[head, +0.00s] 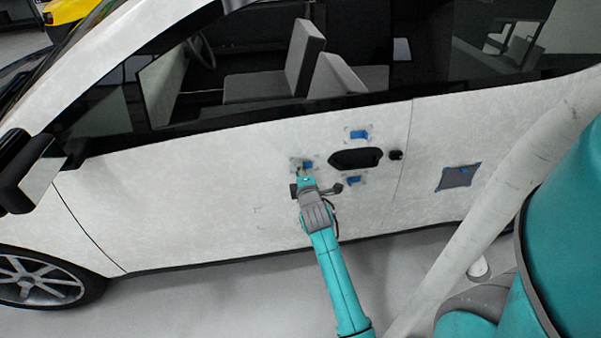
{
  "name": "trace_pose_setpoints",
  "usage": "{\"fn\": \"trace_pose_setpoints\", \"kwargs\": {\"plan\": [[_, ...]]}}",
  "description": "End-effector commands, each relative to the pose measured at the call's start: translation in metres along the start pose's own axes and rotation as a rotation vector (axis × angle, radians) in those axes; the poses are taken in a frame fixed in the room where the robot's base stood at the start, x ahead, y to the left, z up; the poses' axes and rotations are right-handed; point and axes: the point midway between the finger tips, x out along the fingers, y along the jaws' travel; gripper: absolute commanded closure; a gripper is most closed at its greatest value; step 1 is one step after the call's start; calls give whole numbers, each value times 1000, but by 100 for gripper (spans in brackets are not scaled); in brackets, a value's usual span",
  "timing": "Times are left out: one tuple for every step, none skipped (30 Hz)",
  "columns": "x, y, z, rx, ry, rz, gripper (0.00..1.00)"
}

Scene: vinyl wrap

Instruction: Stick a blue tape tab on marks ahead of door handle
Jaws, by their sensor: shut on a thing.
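The black door handle (357,158) is on the white car door. My gripper (304,174) is at the door just left of the handle, shut on a small blue tape tab (308,164). The tab lies over or right at the grey marks (295,162) ahead of the handle; I cannot tell whether it touches the door. The gripper's fingers are small here and partly hide the marks. One blue tab (359,134) is on marks above the handle, and another (353,180) is on marks below it.
A grey patch (456,178) with blue tape at its edges is on the rear panel to the right. A small black knob (395,155) is right of the handle. The side mirror (22,170) sticks out at the far left.

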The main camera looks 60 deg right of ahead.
Motion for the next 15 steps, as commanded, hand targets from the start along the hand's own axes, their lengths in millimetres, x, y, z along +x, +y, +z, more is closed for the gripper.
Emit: {"fn": "trace_pose_setpoints", "kwargs": {"plan": [[1, 0, 0, 0, 0, 0, 100], [1, 0, 0, 0, 0, 0, 100], [2, 0, 0, 0, 0, 0, 100], [2, 0, 0, 0, 0, 0, 100], [2, 0, 0, 0, 0, 0, 100], [3, 0, 0, 0, 0, 0, 100], [3, 0, 0, 0, 0, 0, 100], [4, 0, 0, 0, 0, 0, 100], [4, 0, 0, 0, 0, 0, 100], [4, 0, 0, 0, 0, 0, 100], [5, 0, 0, 0, 0, 0, 100], [5, 0, 0, 0, 0, 0, 100], [6, 0, 0, 0, 0, 0, 100], [6, 0, 0, 0, 0, 0, 100], [7, 0, 0, 0, 0, 0, 100]]}}
